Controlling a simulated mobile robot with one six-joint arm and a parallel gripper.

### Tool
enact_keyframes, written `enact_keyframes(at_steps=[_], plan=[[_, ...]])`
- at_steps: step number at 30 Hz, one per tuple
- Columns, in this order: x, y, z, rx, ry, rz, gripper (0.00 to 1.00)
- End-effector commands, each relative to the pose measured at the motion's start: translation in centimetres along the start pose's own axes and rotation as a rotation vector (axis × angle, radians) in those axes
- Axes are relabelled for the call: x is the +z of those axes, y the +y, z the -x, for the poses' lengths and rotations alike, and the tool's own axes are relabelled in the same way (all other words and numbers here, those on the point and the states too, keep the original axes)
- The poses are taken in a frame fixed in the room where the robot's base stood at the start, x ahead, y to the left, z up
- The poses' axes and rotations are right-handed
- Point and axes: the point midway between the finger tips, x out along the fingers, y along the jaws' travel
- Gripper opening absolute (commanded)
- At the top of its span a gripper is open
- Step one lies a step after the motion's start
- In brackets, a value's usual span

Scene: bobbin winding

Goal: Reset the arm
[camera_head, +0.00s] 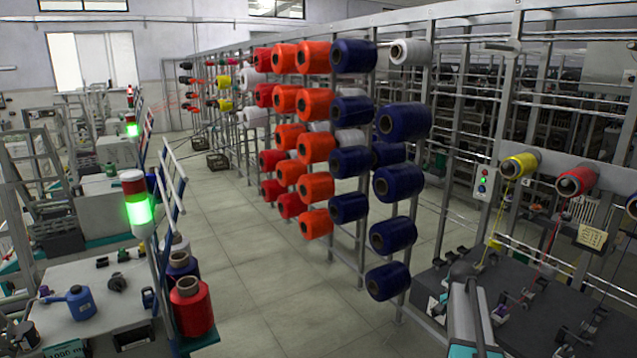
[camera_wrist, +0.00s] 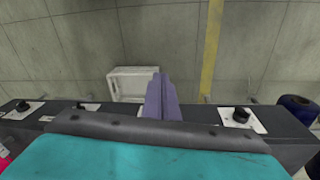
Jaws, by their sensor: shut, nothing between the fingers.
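My gripper (camera_wrist: 158,82) shows in the wrist view as two purple-grey fingers pressed together, with nothing between them. It points out over a dark bench edge (camera_wrist: 90,118), with the tiled floor beyond. It touches no object that I can make out. In the head view part of my arm (camera_head: 468,318) stands at the bottom right, in front of the dark machine bench (camera_head: 570,325). My gripper cannot be made out in that view.
A creel of red, orange and navy bobbins (camera_head: 352,56) runs down the middle. Yellow (camera_head: 520,165) and red (camera_head: 577,181) bobbins hang at the right. A workbench (camera_head: 115,275) stands left. A white crate (camera_wrist: 133,83) lies on the floor.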

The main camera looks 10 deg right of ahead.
Motion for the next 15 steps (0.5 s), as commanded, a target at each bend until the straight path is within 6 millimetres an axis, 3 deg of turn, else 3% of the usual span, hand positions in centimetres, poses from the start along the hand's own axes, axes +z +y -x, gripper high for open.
enact_keyframes(at_steps=[1, 3, 15], plan=[[2.6, -0.4, -0.8, -0.005, -0.003, 0.07, 0.0], [5.5, -1.2, -1.7, -0.015, -0.005, 0.168, 0.0], [21.4, -2.7, -6.3, -0.071, -0.008, 0.722, 0.0]])
